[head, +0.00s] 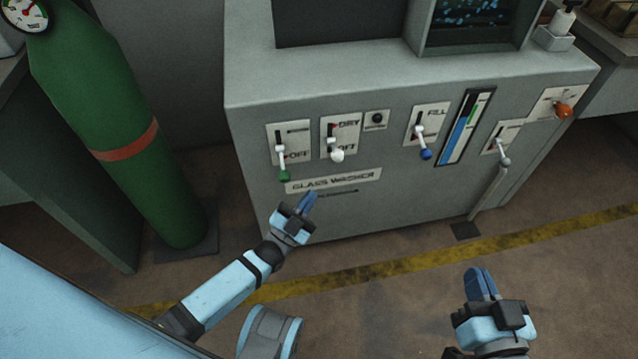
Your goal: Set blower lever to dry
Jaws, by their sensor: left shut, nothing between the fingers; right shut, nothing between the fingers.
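The blower lever (337,155) has a white knob and sits on a plate marked DRY at the top and OFF at the bottom. Its knob is low, at the OFF end. My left gripper (311,198) is shut and empty. In the picture it shows below the lever and the GLASS WASHER label, apart from the lever. My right gripper (480,284) is shut and empty, over the floor at the lower right, away from the panel.
The grey washer cabinet (420,185) also carries a green-knob lever (284,175), a blue-knob FILL lever (426,153), a grey lever (505,160) and an orange-knob lever (564,111). A green gas cylinder (120,110) stands at left. The floor in front is clear.

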